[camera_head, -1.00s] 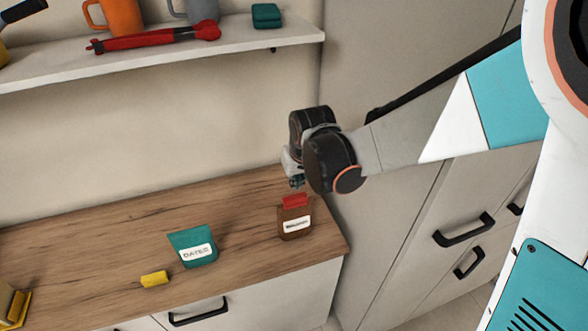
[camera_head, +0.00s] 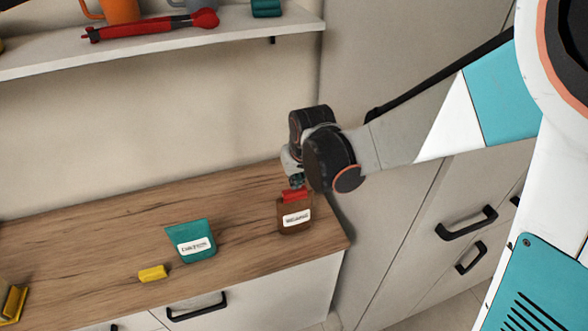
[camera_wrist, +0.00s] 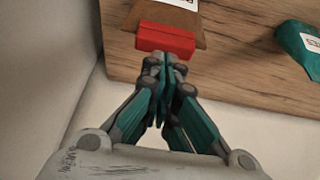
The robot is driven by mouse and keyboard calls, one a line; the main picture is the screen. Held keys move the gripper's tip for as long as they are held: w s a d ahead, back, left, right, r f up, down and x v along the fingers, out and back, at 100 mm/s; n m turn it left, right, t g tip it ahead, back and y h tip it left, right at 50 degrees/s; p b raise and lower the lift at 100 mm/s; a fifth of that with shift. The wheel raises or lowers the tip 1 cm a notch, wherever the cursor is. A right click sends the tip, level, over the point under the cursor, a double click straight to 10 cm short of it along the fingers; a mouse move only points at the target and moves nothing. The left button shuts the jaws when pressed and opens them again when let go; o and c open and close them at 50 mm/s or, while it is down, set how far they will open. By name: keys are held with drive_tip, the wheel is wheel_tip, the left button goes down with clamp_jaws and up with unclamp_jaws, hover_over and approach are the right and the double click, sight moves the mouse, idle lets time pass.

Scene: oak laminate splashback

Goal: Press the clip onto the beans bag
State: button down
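A brown bag (camera_head: 294,217) with a white label stands upright near the right end of the counter. I take it for the beans bag, as its label is too blurred to read. A red clip (camera_head: 295,196) sits across its top edge; I cannot tell how firmly it is seated. My gripper (camera_head: 297,184) is just above the clip, pointing down. In the wrist view the fingers (camera_wrist: 163,58) are together with nothing seen between them, and their tips are at the edge of the red clip (camera_wrist: 165,39). I cannot tell whether they touch it.
A teal bag (camera_head: 191,242) and a yellow clip-like block (camera_head: 153,273) are on the wooden counter (camera_head: 90,250) to the left. A shelf (camera_head: 160,45) with mugs and a red tool is above. A tall cabinet (camera_head: 400,220) stands close on the right.

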drive_tip(key=shift+f+b, duration=0.6)
drive_tip(key=shift+f, duration=0.15)
drive_tip(key=shift+r, duration=0.1)
wheel_tip(320, 180, up, 7)
drive_tip(key=p, duration=0.5)
idle(0.8)
drive_tip(key=shift+d, duration=0.1)
drive_tip(key=s+d+r+m+t+h+b, duration=0.1)
drive_tip(key=s+d+m+t+b, duration=0.1)
drive_tip(key=s+d+b, duration=0.7)
drive_tip(key=shift+s+d+m+t, duration=0.5)
drive_tip(key=shift+s+d, duration=3.15)
drive_tip(key=shift+s, duration=2.25)
